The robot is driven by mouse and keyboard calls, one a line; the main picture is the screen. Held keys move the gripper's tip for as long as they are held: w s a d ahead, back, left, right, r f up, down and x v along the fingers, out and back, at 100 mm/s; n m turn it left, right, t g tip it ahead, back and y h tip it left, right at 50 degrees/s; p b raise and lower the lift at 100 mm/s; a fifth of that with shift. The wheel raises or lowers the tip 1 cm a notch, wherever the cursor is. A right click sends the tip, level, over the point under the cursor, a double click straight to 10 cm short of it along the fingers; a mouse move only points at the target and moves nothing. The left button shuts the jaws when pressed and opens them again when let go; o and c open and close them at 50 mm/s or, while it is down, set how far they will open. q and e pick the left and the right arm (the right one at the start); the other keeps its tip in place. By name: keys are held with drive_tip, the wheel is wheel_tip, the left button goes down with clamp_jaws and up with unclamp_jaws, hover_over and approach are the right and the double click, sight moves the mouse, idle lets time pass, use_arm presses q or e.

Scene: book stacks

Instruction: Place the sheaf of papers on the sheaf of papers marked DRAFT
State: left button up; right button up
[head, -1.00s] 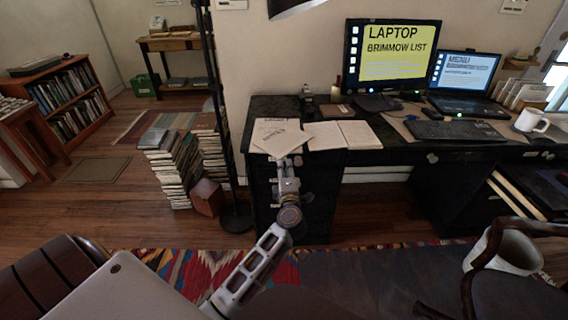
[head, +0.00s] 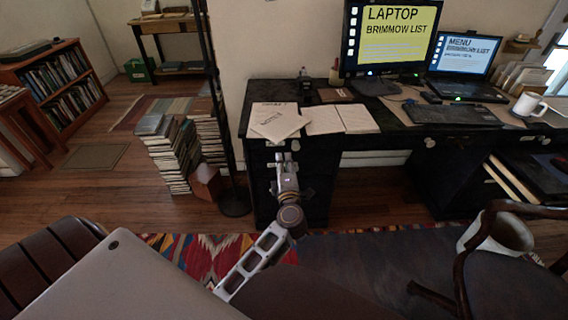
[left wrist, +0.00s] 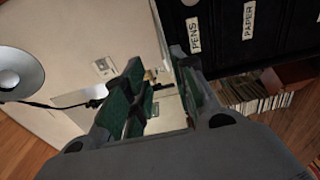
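A tilted sheaf of papers (head: 284,126) lies near the desk's left front edge. It overlaps another sheaf (head: 270,105), whose back part shows with a line of print at its top. That print is too small to read surely; the tilted sheaf also bears dark lettering. My left gripper (head: 285,158) is just in front of the desk edge, below and apart from the papers. In the left wrist view my left gripper (left wrist: 158,62) has its fingers apart with nothing between them. My right gripper is in neither view.
An open book or pair of pages (head: 342,118) lies just right of the sheaves on the black desk (head: 400,139). A monitor (head: 392,38), laptop (head: 466,62) and white mug (head: 528,104) stand farther right. A lamp pole (head: 216,95) and book stacks (head: 170,152) are at left.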

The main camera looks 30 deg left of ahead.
use_arm(q)
drive_tip(key=d+m+t+h, duration=0.5)
drive_tip(key=d+m+h, duration=0.6)
drive_tip(key=d+m, duration=0.2)
drive_tip(key=s+d+f+m+g+h, duration=0.35)
drive_tip(key=s+f+m+g, duration=0.2)
drive_tip(key=f, duration=0.25)
drive_tip(key=s+d+f+m+g+h, duration=0.35)
drive_tip(key=d+f+m, duration=0.2)
drive_tip(key=f, duration=0.25)
drive_tip(key=s+a+f+m+g+y, duration=0.1)
drive_tip(key=s+a+f+g+y, duration=0.2)
drive_tip(key=s+f, duration=0.3)
drive_tip(key=s+a+f+m+g+y, duration=0.2)
drive_tip(key=s+a+f+g, duration=0.4)
drive_tip(key=s, duration=0.6)
drive_tip(key=shift+a+f+m+y, duration=0.3)
drive_tip(key=shift+f+y, duration=0.4)
drive_tip(key=shift+y, duration=0.1)
